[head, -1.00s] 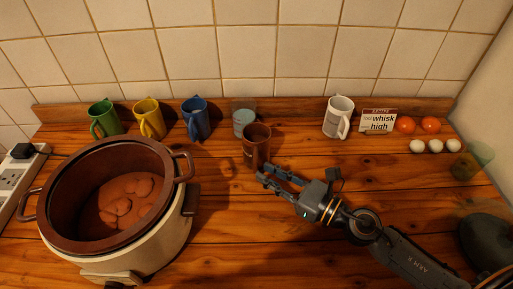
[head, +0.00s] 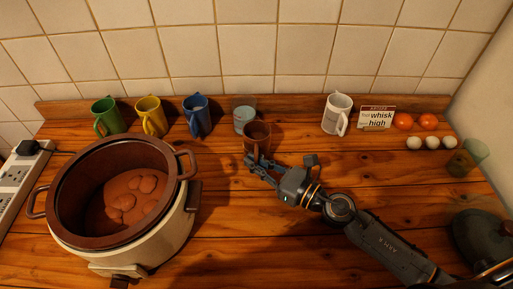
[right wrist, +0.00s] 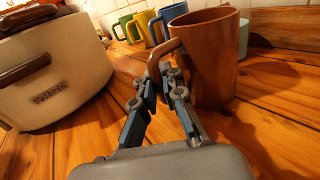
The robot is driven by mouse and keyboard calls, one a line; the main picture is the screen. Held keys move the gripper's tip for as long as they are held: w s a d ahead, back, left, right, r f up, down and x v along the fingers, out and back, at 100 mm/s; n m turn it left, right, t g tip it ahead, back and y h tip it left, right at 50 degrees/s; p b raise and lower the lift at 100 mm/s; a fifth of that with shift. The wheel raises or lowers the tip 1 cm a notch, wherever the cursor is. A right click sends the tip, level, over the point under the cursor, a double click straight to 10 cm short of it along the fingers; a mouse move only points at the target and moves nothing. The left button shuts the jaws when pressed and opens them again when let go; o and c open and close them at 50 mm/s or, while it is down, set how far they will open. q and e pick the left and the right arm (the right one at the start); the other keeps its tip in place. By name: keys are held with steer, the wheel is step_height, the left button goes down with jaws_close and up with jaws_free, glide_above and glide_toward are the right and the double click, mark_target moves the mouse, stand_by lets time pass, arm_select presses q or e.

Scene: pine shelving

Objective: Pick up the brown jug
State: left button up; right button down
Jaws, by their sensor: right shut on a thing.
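The brown jug (head: 257,135) stands upright on the wooden counter, right of centre in the right wrist view (right wrist: 210,65), where its handle (right wrist: 166,47) points left. My right gripper (head: 257,162) is at the jug's near side. In the right wrist view its fingertips (right wrist: 167,72) are closed on the lower part of the handle, partly hiding it. The jug's base looks to be at the wood; I cannot make out any gap under it. My left gripper is not in view.
Green (head: 108,117), yellow (head: 152,117) and blue (head: 197,116) mugs and a pale glass (head: 243,119) stand behind. A pot cooker (head: 165,235) fills the left. A white mug (head: 337,114), a sign (head: 376,118), tomatoes (head: 428,121) and eggs (head: 432,142) stand right. The front middle is clear.

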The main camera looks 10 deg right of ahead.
mark_target(255, 158)
steer(key=shift+r+p, duration=0.3)
steer(key=shift+r, duration=0.15)
steer(key=r+p, duration=0.2)
steer(key=r, duration=0.1)
steer(key=shift+s+a+r+p, duration=0.1)
steer(key=shift+s+r+p, duration=0.15)
steer(key=shift+p, duration=0.15)
steer(key=s+a+r+p, duration=0.3)
steer(key=s+r+p, duration=0.3)
steer(key=s, duration=0.7)
step_height(255, 158, up, 3)
steer(key=shift+a+f+p, duration=0.15)
steer(key=shift+a+p, duration=0.2)
steer(key=shift+p, duration=0.05)
